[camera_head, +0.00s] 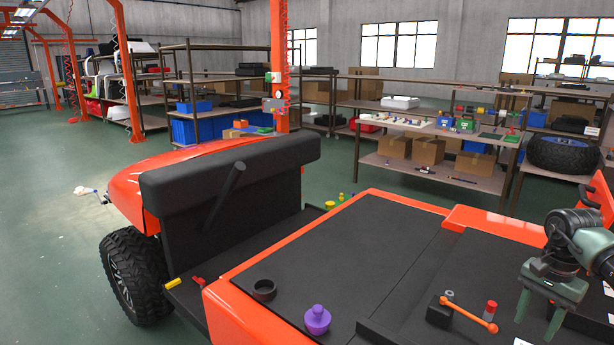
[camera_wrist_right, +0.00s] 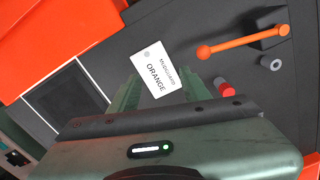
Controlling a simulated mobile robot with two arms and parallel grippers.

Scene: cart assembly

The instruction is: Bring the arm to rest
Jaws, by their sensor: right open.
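My right gripper (camera_head: 538,312) is at the right of the head view, above the dark flat bed of the orange cart (camera_head: 350,240). Its green fingers point down and stand apart, with nothing held between them. The fingers also show in the right wrist view (camera_wrist_right: 160,95). A white card printed "MUDGUARD ORANGE" (camera_wrist_right: 157,70) lies beyond the fingertips there. My left gripper is not in view.
On the bed lie an orange-handled lever (camera_head: 470,315), a red cylinder (camera_head: 490,310), a grey ring (camera_head: 449,294), a purple knob (camera_head: 317,320) and a black ring (camera_head: 263,290). Shelves (camera_head: 430,150) stand behind. The bed's middle is clear.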

